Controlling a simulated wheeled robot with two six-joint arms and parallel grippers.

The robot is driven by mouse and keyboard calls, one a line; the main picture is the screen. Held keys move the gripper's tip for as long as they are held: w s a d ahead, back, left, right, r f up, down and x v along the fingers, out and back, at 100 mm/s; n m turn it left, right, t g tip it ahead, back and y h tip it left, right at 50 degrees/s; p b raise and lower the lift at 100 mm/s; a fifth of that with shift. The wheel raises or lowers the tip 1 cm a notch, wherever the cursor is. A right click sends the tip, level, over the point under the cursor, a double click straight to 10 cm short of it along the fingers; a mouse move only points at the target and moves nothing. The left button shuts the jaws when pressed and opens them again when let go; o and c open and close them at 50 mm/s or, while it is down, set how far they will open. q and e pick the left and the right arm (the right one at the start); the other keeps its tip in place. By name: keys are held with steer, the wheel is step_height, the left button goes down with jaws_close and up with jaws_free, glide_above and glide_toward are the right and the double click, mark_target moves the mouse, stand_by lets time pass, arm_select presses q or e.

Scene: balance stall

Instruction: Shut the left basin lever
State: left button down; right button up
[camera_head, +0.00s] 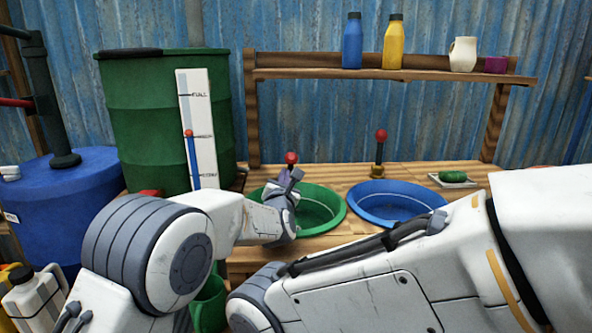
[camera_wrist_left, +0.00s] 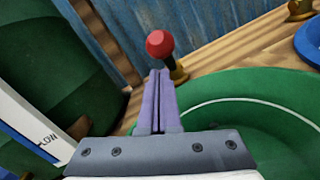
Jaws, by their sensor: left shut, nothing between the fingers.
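The left basin is green (camera_head: 322,208), on a wooden counter; its rim fills the right of the left wrist view (camera_wrist_left: 262,84). Its lever has a red ball knob (camera_head: 291,158) on a dark stem. In the left wrist view the knob (camera_wrist_left: 160,44) shows just beyond my fingertips, with a brass-coloured foot (camera_wrist_left: 178,73). My left gripper (camera_head: 292,176) is shut and empty, just below the knob in the head view. Its closed fingers (camera_wrist_left: 158,74) point at the lever; I cannot tell whether they touch it. My right arm crosses the foreground; its gripper is out of view.
A blue basin (camera_head: 358,205) with an upright red-knobbed lever (camera_head: 380,150) stands to the right. A green barrel (camera_head: 160,120) and white gauge board (camera_head: 205,115) stand left. A shelf with bottles (camera_head: 430,75) is behind.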

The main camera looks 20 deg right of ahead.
arm_select(q)
steer(key=shift+w+d, duration=0.3)
steer(key=shift+w, duration=0.25)
arm_select(e)
steer(key=shift+w+r, duration=0.3)
steer(key=shift+w, duration=0.05)
arm_select(q)
steer(key=shift+d, duration=0.15)
steer(key=shift+r, duration=0.1)
arm_select(e)
steer(key=shift+r, duration=0.1)
